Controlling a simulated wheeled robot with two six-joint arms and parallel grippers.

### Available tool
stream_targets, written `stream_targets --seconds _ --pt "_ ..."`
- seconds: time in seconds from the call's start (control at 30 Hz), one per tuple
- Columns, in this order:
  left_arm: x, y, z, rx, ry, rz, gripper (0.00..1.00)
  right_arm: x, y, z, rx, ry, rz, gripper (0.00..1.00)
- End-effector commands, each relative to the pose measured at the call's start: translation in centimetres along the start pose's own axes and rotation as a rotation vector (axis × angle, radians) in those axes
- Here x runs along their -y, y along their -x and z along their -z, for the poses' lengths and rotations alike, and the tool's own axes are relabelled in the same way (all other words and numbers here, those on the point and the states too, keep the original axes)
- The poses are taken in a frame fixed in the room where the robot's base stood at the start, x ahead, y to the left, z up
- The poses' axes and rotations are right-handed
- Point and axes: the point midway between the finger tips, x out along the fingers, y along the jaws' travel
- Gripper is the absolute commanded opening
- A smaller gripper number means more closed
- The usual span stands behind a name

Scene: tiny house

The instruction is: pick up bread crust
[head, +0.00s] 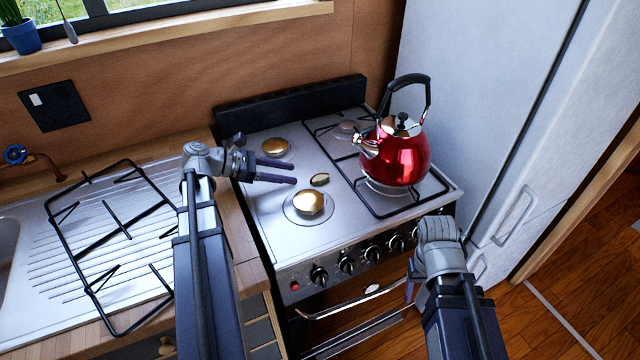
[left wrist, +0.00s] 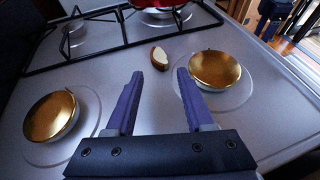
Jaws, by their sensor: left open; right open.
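The bread crust (head: 320,179) is a small brown-edged piece with a pale face, lying on the stove top between two gold burner caps. In the left wrist view the bread crust (left wrist: 159,58) lies just beyond the fingertips, roughly midway between them. My left gripper (head: 294,173) is open and empty, above the stove to the left of the crust. Its two purple fingers (left wrist: 158,75) point toward the crust without touching it. My right gripper (head: 409,290) is in front of the stove, low and to the right, away from the crust; its fingers are partly hidden.
The gold burner caps (head: 309,202) and (head: 275,147) flank the crust on the stove (head: 262,210). A red kettle (head: 405,158) stands on the black grate at right. A loose grate (head: 110,215) lies over the sink drainer. A fridge (head: 475,100) stands to the right.

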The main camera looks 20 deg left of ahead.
Motion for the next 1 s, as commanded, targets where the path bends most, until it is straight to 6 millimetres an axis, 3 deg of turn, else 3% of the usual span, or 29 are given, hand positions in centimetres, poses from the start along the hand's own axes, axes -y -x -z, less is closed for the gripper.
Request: stream_targets --seconds 0.17,0.37,0.57,1.0 --pt "0.0 -0.5 0.0 0.000 -0.001 0.001 0.54 0.0 -0.2 0.0 0.000 0.000 0.000 0.63" --pt "0.0 -2.5 0.1 0.000 -0.002 0.002 0.54 0.1 -1.0 0.1 0.000 0.000 0.000 0.63" --pt "0.0 -3.0 0.0 0.000 0.000 0.000 0.54 0.1 -1.1 0.1 0.000 0.000 0.000 0.63" --pt "-0.2 -7.9 -0.1 0.000 0.000 0.001 0.54 0.3 -2.9 0.2 0.000 0.000 0.000 0.63"
